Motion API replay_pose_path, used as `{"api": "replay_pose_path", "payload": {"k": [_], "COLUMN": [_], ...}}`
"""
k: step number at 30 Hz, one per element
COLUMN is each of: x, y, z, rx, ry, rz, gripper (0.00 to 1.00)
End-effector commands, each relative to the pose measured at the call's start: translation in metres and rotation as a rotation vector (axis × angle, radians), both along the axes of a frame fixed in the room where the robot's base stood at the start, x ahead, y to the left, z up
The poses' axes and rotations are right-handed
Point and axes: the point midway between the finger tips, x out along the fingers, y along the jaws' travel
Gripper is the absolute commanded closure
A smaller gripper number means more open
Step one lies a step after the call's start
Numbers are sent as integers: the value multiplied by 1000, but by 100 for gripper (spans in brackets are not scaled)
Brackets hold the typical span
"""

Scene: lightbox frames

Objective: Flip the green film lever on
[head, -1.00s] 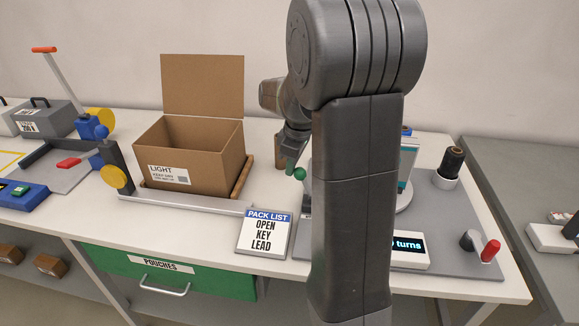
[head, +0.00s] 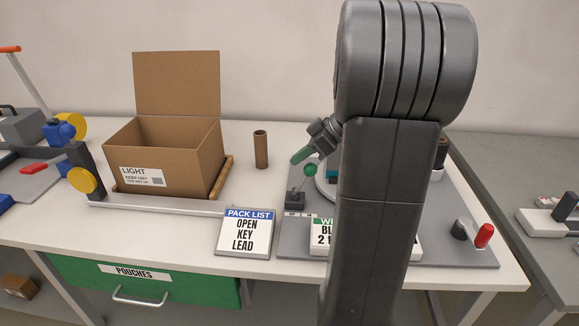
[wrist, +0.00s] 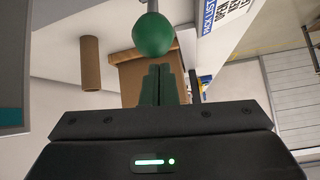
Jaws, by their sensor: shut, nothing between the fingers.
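The film lever has a green ball knob (head: 310,169) on a thin rod that rises from a dark base (head: 295,200) on the grey panel. The rod leans a little to the right in the head view. My gripper (head: 296,160) has green fingers, shut and empty, just left of the knob and slightly above it. In the wrist view the knob (wrist: 153,34) is beyond the tips of my gripper (wrist: 163,68); I cannot tell whether they touch. My arm hides much of the panel.
An open cardboard box (head: 180,150) stands to the left, with a brown tube (head: 261,149) upright behind the lever. A pack list sign (head: 245,232) stands in front. A red-handled crank (head: 484,235) is at the right of the panel.

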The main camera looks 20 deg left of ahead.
Motion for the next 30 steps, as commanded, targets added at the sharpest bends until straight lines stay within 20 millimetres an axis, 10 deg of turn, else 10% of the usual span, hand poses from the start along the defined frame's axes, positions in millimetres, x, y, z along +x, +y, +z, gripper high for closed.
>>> {"api": "replay_pose_path", "payload": {"k": [30], "x": [6], "y": [-26], "z": [-7], "rx": [81], "ry": [24], "rz": [-2], "gripper": [100]}}
